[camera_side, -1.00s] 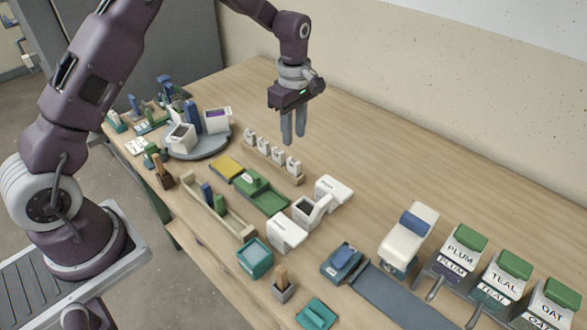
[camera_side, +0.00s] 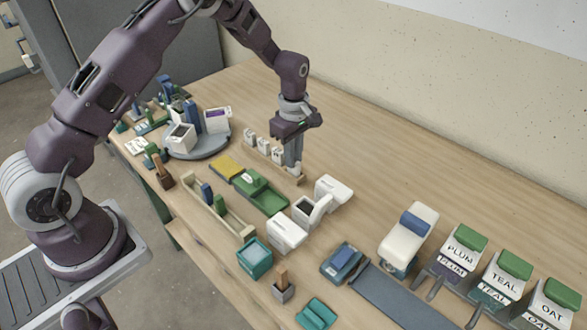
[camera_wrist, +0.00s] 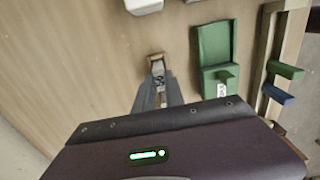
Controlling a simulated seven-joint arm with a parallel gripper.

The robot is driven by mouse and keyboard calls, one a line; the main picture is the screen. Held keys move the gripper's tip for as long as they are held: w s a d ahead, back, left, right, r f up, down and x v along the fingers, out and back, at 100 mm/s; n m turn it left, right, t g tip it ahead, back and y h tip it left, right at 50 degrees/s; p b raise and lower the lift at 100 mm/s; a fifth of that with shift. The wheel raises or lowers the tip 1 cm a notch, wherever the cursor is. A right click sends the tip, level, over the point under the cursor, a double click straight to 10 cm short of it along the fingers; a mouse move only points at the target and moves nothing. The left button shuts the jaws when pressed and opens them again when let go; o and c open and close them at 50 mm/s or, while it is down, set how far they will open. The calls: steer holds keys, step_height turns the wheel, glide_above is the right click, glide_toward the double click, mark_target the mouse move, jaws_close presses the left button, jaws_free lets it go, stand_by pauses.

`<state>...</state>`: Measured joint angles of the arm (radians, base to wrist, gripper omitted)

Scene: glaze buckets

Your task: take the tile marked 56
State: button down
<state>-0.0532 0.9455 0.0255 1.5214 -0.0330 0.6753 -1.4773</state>
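A wooden rack (camera_side: 299,179) holds a row of small white tiles with dark marks. Three tiles show in the side view, the nearest to my gripper being a white tile (camera_side: 277,155). The numbers are too small to read, so I cannot tell which is 56. My gripper (camera_side: 293,168) is lowered at the rack's near right end, its fingers hiding the end tile there. In the wrist view the fingertips (camera_wrist: 158,73) reach down by the rack end (camera_wrist: 156,60), with a small pale, dark-marked piece between them. Whether they grip it is unclear.
White bins (camera_side: 311,210) stand to the right. A round grey turntable (camera_side: 198,150) with items is at left. The table behind the rack is clear.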

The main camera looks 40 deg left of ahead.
steer(key=shift+r, duration=3.8)
